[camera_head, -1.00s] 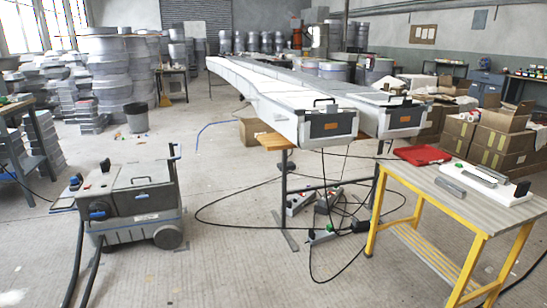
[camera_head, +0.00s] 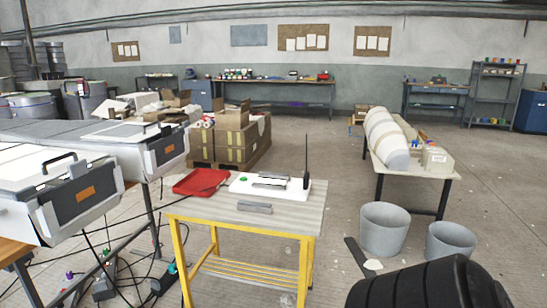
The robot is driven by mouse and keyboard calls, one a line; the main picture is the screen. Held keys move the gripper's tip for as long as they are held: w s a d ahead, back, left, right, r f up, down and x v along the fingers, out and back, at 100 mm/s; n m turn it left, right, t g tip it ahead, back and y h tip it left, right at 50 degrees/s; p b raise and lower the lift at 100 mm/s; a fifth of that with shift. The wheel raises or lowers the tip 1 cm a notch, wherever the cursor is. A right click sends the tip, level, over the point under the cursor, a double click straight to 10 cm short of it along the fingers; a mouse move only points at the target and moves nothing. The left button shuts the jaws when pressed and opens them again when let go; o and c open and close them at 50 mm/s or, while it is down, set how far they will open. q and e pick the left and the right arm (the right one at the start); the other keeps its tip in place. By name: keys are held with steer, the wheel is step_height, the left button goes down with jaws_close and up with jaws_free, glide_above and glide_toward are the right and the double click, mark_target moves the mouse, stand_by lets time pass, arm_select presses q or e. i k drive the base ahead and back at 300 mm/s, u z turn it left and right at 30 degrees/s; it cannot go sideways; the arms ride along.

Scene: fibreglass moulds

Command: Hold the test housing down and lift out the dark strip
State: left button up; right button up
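A white flat housing (camera_head: 291,192) lies on the yellow-legged table (camera_head: 225,213). It has a green button at its left end and a thin black upright rod at its right end. A grey bar-like part with a darker strip (camera_head: 270,182) sits on top of it; at this distance I cannot tell how the strip is seated. A loose grey bar (camera_head: 254,207) lies on the table in front of the housing. A red tray (camera_head: 199,182) is at the table's left rear corner. Neither of my grippers is in view.
Large moulds (camera_head: 80,200) on stands reach in from the left, with cables on the floor below. Two grey bins (camera_head: 384,229) stand right of the yellow table. A large black ribbed object (camera_head: 430,286) fills the bottom right corner.

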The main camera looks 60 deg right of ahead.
mark_target(265, 174)
steer(key=z, duration=1.15)
steer(key=i, duration=2.4)
steer(key=z, duration=1.85)
